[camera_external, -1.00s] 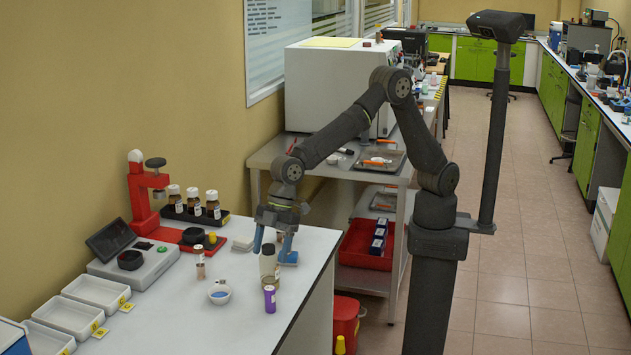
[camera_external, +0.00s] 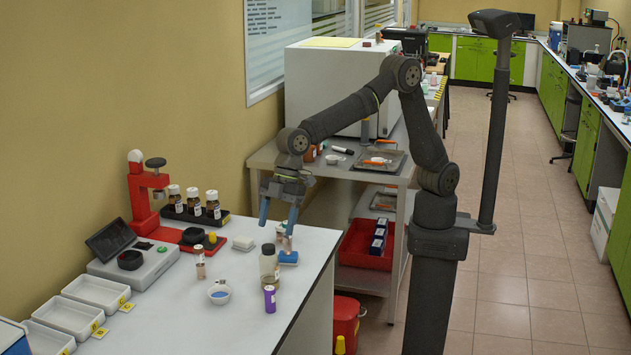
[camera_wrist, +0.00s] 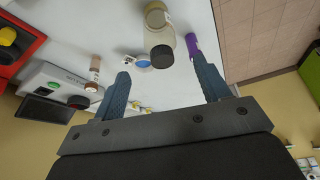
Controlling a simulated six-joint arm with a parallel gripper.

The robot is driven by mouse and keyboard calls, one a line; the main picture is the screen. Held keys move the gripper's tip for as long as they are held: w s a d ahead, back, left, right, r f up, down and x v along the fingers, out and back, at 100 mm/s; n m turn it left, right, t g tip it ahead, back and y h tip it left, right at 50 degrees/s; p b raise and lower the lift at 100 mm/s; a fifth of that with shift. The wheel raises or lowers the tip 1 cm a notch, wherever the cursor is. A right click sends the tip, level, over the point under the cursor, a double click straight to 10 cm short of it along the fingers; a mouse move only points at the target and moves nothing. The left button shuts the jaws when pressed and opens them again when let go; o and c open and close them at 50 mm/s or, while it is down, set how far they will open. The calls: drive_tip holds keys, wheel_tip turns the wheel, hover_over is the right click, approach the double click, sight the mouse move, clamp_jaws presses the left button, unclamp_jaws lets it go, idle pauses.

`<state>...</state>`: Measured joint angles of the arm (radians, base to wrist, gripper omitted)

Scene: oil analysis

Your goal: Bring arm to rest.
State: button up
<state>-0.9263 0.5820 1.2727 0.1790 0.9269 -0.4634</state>
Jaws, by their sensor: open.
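My gripper (camera_external: 277,222) is open and empty, its blue fingers pointing down above the far right part of the white bench. It is raised above a clear bottle with a dark cap (camera_external: 269,266). In the wrist view the gripper's two blue fingers (camera_wrist: 163,82) are spread wide. The bottle (camera_wrist: 160,35) stands beyond the fingertips there, with nothing between the fingers at their tips. My arm reaches left from its column, with the elbow high.
A purple-labelled vial (camera_external: 270,299), a small white bowl with blue contents (camera_external: 220,292) and a small vial (camera_external: 200,263) stand near the bottle. Behind are a rack of brown bottles (camera_external: 195,215) and a red press (camera_external: 140,200). White trays (camera_external: 68,316) lie front left.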

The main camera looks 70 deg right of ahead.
sight(268, 246)
drive_tip(key=x, duration=1.1)
drive_tip(key=shift+f, duration=0.15)
drive_tip(key=shift+a+r, duration=0.1)
drive_tip(key=shift+r, duration=1.8)
